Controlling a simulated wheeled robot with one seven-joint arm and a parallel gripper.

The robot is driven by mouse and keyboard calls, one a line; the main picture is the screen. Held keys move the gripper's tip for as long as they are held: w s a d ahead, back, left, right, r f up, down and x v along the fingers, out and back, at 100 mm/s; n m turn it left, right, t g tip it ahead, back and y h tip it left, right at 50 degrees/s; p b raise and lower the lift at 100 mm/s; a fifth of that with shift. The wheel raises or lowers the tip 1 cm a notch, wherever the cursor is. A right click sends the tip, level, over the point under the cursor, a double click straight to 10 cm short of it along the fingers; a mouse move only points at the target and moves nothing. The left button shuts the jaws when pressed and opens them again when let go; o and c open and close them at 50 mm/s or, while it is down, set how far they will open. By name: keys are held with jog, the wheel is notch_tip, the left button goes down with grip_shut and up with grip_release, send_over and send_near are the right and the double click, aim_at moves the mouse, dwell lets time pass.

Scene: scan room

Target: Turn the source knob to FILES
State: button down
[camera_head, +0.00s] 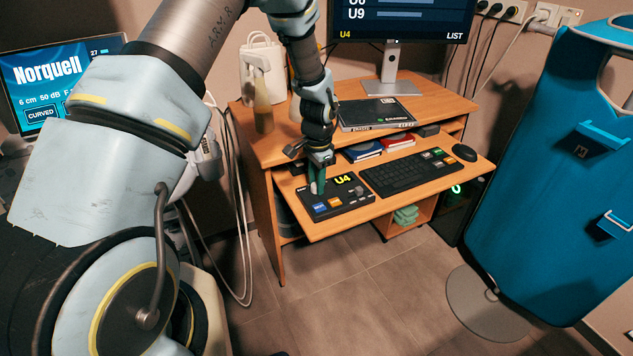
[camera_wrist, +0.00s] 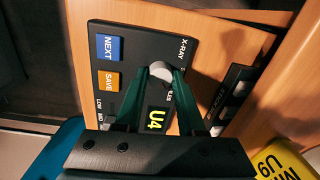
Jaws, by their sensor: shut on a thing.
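The source knob (camera_wrist: 161,71) is a small pale round knob on a black control panel (camera_wrist: 128,52). My gripper (camera_wrist: 160,77) is shut on it, with one green finger on each side. The label X-RAY shows near the knob, and part of another label, ending in "LES", shows beside a finger. I cannot tell which way the knob points. The panel has a blue NEXT button (camera_wrist: 110,47), an orange SAVE button (camera_wrist: 108,81) and a yellow U4 display (camera_wrist: 156,119). In the head view, my gripper (camera_head: 317,187) hides the knob on the panel (camera_head: 347,203).
A keyboard (camera_head: 397,174) and a mouse (camera_head: 464,152) lie right of the panel on the pull-out shelf. The monitor (camera_head: 400,20) above shows U4 and LIST. A bottle (camera_head: 263,112) stands at the desk's left edge. A blue apron (camera_head: 545,150) hangs at right.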

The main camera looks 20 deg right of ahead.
jog(key=c, duration=0.5)
grip_release()
notch_tip(320, 180, up, 11)
jog(key=b, duration=0.2)
jog(key=shift+s, duration=0.2)
jog(key=shift+f, duration=0.1)
jog(key=a+r+n, duration=0.3)
jog(key=a, duration=0.5)
jog(key=a+r+n, duration=0.3)
jog(key=a+n, duration=0.1)
jog(key=a, duration=0.5)
jog(key=s+a+r+n, duration=0.1)
jog(key=s+a+n, duration=0.3)
jog(key=a, duration=0.3)
jog(key=s+a+r+n+t, duration=0.1)
jog(key=s+a+n, duration=0.3)
jog(key=a, duration=0.3)
jog(key=shift+s+r, duration=0.4)
jog(key=shift+s, duration=0.5)
